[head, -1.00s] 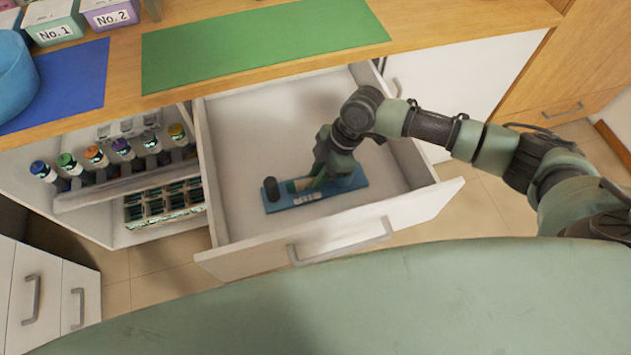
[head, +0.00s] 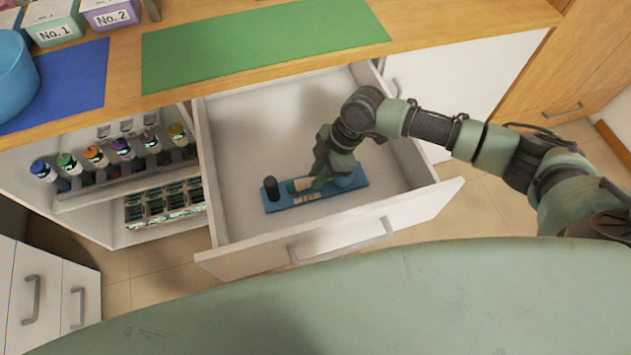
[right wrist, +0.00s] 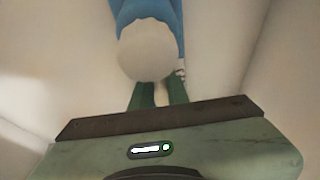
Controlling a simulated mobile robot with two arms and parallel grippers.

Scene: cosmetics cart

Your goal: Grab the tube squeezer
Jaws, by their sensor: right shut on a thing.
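The tube squeezer (head: 282,204) has a long blue base with a dark upright knob at its left end. It lies on the floor of the open drawer, near the front. A light and green part sits on the base beside my fingers. My right gripper (head: 314,184) reaches down into the drawer over the middle of the squeezer and is shut on it. In the right wrist view the green fingers (right wrist: 158,95) are partly hidden behind a pale round part, with the blue base (right wrist: 146,9) beyond. The exact grip point is hidden. My left gripper is out of view.
The open white drawer (head: 245,130) has bare floor behind the squeezer; its front panel and side walls surround my gripper. The wooden counter (head: 425,22) with a green mat (head: 260,42) overhangs the back. An open shelf with several bottles (head: 95,157) is at left.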

